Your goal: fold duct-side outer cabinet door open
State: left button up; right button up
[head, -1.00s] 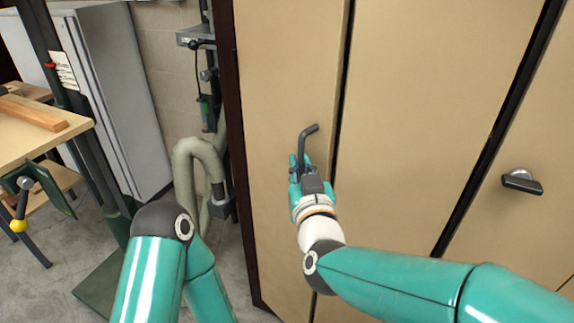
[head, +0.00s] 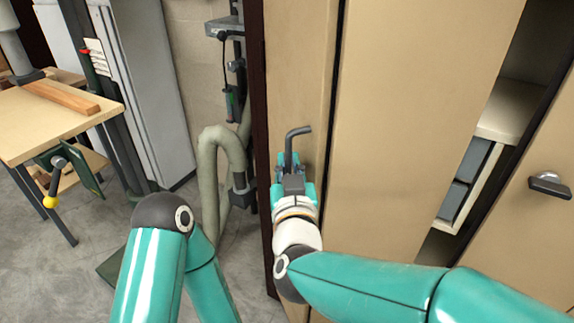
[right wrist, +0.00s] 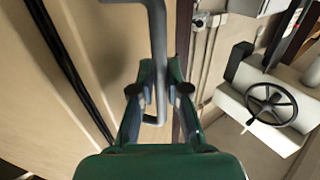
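The duct-side outer cabinet door is a narrow beige panel (head: 290,80) beside the dark cabinet edge, with a grey bent handle (head: 297,133). My right gripper (head: 292,165) is at this handle. In the right wrist view, the handle (right wrist: 157,35) runs between the two fingers of the right gripper (right wrist: 160,78), which close around it. The adjoining beige panel (head: 405,110) stands angled, and an opening at its right edge shows the cabinet inside. My left arm shows at the lower left, but its gripper is out of view.
A white shelf (head: 508,112) and grey boxes (head: 466,180) show in the opening. Another door with a grey handle (head: 549,185) is at the right. A pale duct hose (head: 210,170) stands left of the cabinet. A worktable (head: 55,125) is farther left, with floor between.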

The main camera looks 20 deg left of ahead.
jog(key=o, duration=0.3)
jog(key=shift+w+f, duration=0.1)
jog(key=shift+w, duration=0.1)
jog(key=shift+o, duration=0.2)
jog(key=shift+s, duration=0.15)
jog(key=v, duration=0.7)
jog(key=shift+s, duration=0.2)
jog(key=shift+d, duration=0.15)
